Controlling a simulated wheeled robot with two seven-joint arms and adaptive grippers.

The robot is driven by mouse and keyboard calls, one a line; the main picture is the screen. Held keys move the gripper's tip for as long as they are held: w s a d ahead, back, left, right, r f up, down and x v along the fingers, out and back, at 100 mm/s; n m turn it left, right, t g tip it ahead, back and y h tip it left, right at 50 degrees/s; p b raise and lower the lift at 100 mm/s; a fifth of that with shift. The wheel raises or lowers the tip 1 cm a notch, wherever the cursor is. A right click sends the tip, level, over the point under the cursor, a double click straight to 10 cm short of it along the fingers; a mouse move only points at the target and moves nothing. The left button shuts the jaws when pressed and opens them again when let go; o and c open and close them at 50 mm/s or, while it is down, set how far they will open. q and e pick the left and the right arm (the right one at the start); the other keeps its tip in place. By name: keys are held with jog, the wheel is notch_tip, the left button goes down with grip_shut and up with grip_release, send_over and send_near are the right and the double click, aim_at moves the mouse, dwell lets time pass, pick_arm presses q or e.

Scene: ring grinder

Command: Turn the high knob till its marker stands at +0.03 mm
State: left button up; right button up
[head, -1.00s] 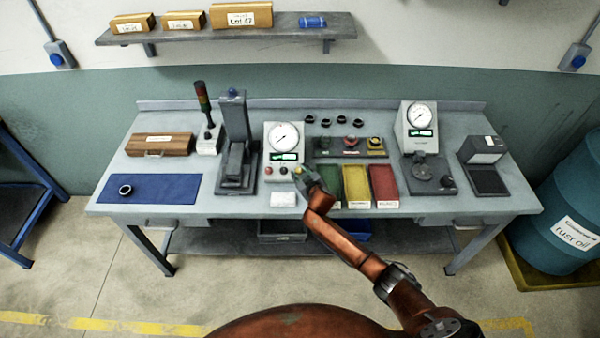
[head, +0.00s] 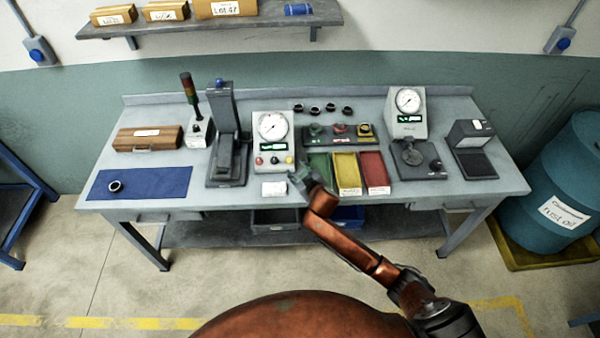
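A gauge box (head: 272,135) with a round white dial and a small lit green display stands at the middle of the bench. Small knobs sit in a row on its lower front: a red knob (head: 259,160), a middle knob (head: 274,160) and a yellow knob (head: 290,160). Their labels and markers are too small to read, so I cannot tell which is the high knob or where its marker stands. My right gripper (head: 297,178) is just in front of and below the yellow knob, apparently apart from it. Its finger opening is too small to judge. My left gripper is out of view.
A white card (head: 274,189) lies before the gauge box. Green, yellow (head: 346,172) and red bins stand to its right, a dark press (head: 226,150) to its left. A second dial gauge (head: 408,108) stands farther right. The blue mat (head: 140,184) holds one ring.

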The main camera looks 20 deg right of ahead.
jog(key=shift+v, duration=1.5)
